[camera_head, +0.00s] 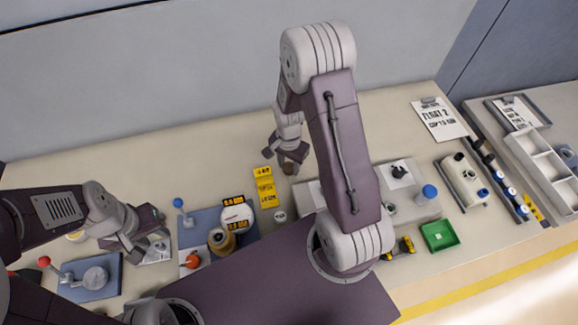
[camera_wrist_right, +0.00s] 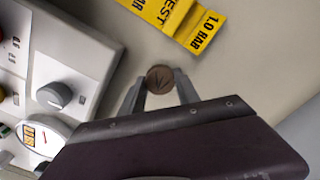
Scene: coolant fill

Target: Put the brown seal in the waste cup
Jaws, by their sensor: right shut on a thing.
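The brown seal (camera_wrist_right: 160,78) is a small round brown disc with a mark on its face. It sits between the fingertips of my right gripper (camera_wrist_right: 160,86), which is shut on it. In the head view the right gripper (camera_head: 287,158) is at the back of the bench, with the brown seal (camera_head: 289,168) at its tips, just above the yellow strip. My left gripper (camera_head: 151,247) is at the left of the bench, its fingers apart and nothing visible between them. I cannot clearly make out which thing is the waste cup.
A yellow test strip (camera_head: 265,188) lies near the right gripper. A blue-grey panel with a gauge (camera_head: 237,216) and a tan cylinder (camera_head: 221,241) stand left of it. A green tray (camera_head: 440,235) is at right. My right arm hides part of the middle bench.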

